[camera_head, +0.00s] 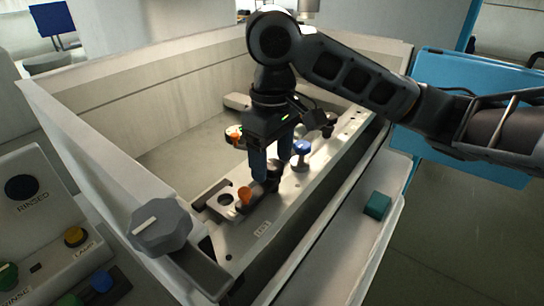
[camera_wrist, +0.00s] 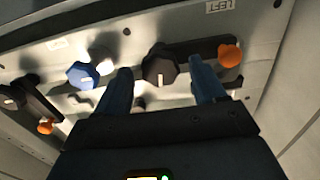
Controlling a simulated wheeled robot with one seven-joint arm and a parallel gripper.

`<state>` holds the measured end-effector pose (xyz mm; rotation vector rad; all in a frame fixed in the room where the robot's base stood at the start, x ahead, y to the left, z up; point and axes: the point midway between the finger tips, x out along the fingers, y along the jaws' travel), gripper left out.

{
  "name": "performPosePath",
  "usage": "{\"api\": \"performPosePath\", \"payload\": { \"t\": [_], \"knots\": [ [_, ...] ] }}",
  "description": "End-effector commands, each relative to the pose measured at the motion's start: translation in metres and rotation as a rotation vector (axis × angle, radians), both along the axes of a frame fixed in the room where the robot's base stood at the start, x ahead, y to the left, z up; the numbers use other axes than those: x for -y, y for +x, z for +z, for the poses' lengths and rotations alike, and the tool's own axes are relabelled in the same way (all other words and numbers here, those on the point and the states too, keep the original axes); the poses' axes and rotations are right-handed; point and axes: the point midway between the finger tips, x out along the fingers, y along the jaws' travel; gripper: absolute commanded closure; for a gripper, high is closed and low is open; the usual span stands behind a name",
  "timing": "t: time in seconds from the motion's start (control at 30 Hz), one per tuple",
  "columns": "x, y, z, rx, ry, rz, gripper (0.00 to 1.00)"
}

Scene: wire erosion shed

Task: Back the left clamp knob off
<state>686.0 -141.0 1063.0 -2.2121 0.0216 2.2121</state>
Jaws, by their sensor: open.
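The left clamp knob (camera_wrist: 158,66) is dark and lobed with a pale mark on its face. It sits on a dark clamp bar with an orange knob (camera_wrist: 230,52) at its end. My gripper (camera_head: 272,172) is open and points down over this clamp in the head view. In the wrist view its two blue fingers stand on either side of the dark knob, with a gap visible. I cannot tell whether either finger touches it. In the head view the dark knob is mostly hidden by the fingers; the orange knob (camera_head: 245,195) shows in front.
A blue knob (camera_head: 302,148) stands on the rail just right of my gripper, with another dark knob (camera_head: 328,127) beyond. The tank's walls enclose the rail. A large grey knob (camera_head: 160,225) stands at the near corner. A teal block (camera_head: 377,205) lies on the right ledge.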

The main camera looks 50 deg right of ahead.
Motion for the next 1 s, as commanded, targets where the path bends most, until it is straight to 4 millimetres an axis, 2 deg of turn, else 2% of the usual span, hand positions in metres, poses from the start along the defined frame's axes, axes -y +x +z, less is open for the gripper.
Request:
{"api": "performPosePath", "payload": {
  "t": [0.23,0.8,1.0],
  "knots": [
    [0.0001,0.0001,-0.0009,0.0,0.0,0.0,0.3],
    [0.0002,0.0001,-0.0007,0.0,0.0,0.001,0.84],
    [0.0002,0.0001,-0.0006,0.0,0.0,0.011,0.86]
  ]
}}
